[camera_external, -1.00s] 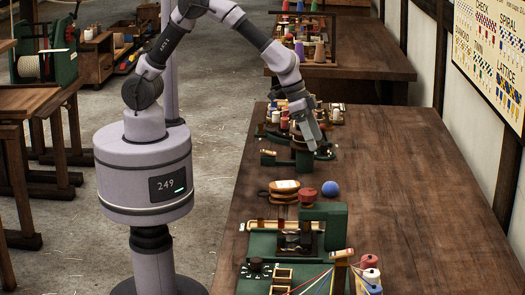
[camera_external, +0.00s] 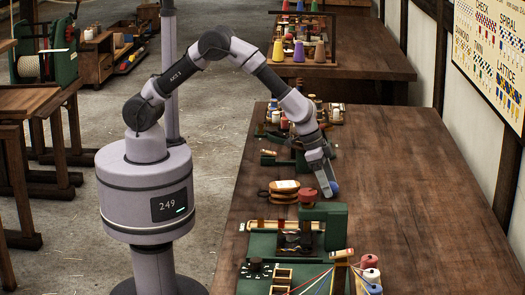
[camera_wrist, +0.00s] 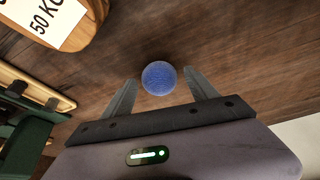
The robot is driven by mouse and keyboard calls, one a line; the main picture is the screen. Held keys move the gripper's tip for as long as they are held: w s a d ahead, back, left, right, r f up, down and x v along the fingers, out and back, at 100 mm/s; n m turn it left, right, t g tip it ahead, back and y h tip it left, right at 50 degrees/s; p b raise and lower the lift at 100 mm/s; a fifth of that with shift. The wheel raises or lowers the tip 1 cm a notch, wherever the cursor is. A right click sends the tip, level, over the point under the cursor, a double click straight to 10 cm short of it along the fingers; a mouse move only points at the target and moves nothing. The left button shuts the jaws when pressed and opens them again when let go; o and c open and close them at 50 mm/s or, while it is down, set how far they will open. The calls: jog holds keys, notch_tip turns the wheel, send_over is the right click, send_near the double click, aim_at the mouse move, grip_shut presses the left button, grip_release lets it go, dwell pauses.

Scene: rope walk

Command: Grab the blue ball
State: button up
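The blue ball (camera_wrist: 159,78) lies on the wooden table. In the wrist view it sits near the tips of my gripper (camera_wrist: 160,85), between the lines of the two fingers. The fingers are spread apart, with a gap on each side of the ball. In the external view my gripper (camera_external: 329,190) points down over the ball (camera_external: 334,186), which is mostly hidden behind the fingers. I cannot tell the exact height of the fingertips above the table.
A green machine (camera_external: 325,214) stands in front. The table (camera_external: 410,190) is clear to the right.

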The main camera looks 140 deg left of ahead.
jog(key=c, duration=1.2)
jog(key=shift+r, duration=0.1)
